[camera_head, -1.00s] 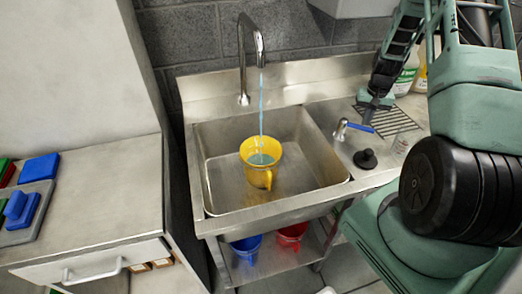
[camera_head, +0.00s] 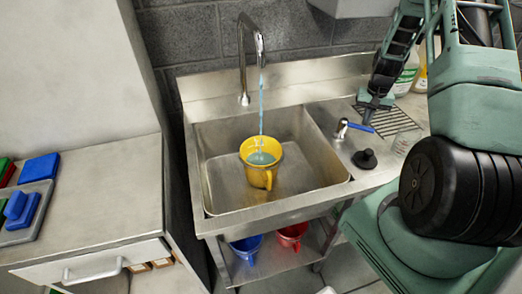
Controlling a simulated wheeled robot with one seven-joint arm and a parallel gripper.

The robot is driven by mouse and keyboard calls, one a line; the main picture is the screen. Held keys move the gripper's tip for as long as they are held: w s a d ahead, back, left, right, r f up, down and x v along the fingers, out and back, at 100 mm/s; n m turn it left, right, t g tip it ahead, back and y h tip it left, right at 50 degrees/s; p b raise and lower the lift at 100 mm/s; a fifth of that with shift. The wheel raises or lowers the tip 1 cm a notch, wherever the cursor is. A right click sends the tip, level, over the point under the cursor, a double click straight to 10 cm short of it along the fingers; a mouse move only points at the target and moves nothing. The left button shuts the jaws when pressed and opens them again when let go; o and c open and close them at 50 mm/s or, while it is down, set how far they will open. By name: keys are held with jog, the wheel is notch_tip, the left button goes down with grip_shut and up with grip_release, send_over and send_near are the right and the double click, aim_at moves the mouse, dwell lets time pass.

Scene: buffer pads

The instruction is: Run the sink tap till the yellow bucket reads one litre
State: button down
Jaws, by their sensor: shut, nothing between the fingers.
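The yellow bucket (camera_head: 259,174) stands upright in the sink basin (camera_head: 215,165), its handle toward the front. A blue-tinted stream of water (camera_head: 261,105) falls from the curved tap spout (camera_head: 242,60) into it. Water shows inside the bucket; its level marks are too small to read. The tap lever (camera_head: 359,127) has a blue handle and sits on the counter right of the basin. My gripper (camera_head: 371,112) is shut and empty, pointing down just above and behind the blue handle. I cannot tell whether it touches the handle.
A black stopper (camera_head: 365,158) and a wire rack (camera_head: 392,120) are on the right counter. Bottles (camera_head: 406,76) stand behind my arm. Blue (camera_head: 246,248) and red (camera_head: 291,236) buckets sit on the shelf below. A left counter (camera_head: 105,200) holds a tray with blue items.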

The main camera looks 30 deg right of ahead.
jog(key=shift+s+a, duration=0.6)
jog(key=shift+s, duration=0.3)
jog(key=shift+s+a, duration=0.7)
jog(key=shift+a, duration=0.1)
